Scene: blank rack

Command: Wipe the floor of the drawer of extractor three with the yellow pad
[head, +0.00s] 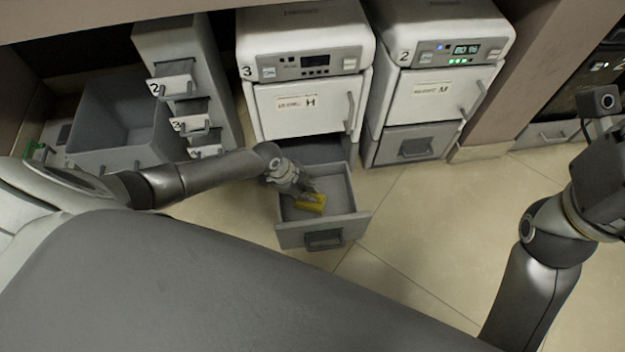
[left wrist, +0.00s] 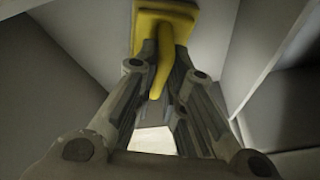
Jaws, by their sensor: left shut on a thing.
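Extractor three (head: 305,70) is a white and grey unit marked 3. Its lower drawer (head: 323,234) is pulled open. My left gripper (head: 303,196) reaches down into the drawer and is shut on the yellow pad (head: 311,203). In the left wrist view the fingers (left wrist: 160,95) close on the pad's yellow handle, with the pad's flat yellow part (left wrist: 178,14) beyond them. The pad is low inside the drawer; I cannot tell whether it touches the floor. My right arm (head: 560,230) shows at the right, but its fingertips are not visible.
Extractor two (head: 440,85) stands to the right with its drawer (head: 410,145) shut. A narrow unit with small numbered drawers (head: 185,85) and an open grey bin (head: 115,120) stand to the left. Tiled floor (head: 430,220) lies clear to the right of the open drawer.

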